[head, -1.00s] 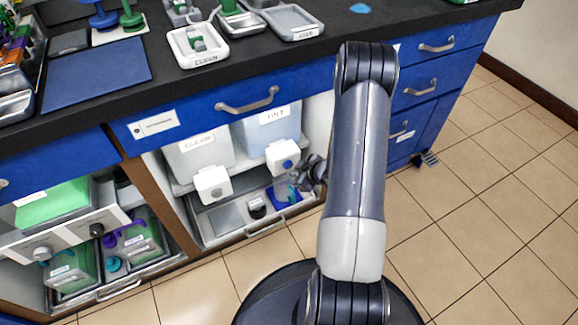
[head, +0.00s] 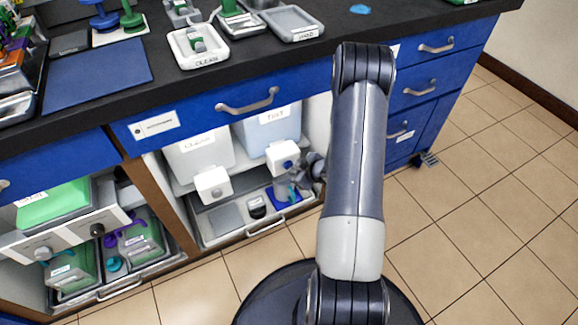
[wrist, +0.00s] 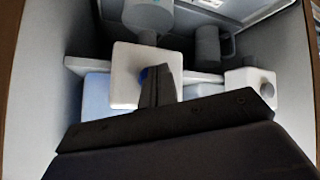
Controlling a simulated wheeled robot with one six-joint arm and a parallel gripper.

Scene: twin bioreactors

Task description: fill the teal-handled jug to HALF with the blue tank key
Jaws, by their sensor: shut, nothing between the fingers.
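The blue tank, labelled TINT (head: 268,125), stands in the open cabinet bay. Its white tap block (head: 282,157) carries the blue key (head: 288,164), which also shows in the wrist view (wrist: 144,74). A greyish jug (head: 282,189) stands below the tap on a blue mat (head: 296,196); its teal handle is hard to make out, and its fill level cannot be read. My gripper (head: 312,166) is beside the tap block. In the wrist view its shut, empty fingers (wrist: 157,82) are at the key and partly cover it; touching or not cannot be told.
The clear-liquid tank (head: 200,152) with its own white tap (head: 212,185) stands to the left. A dark-topped container (head: 256,206) sits in the tray (head: 235,232) below. The blue drawer (head: 225,103) hangs above the bay.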

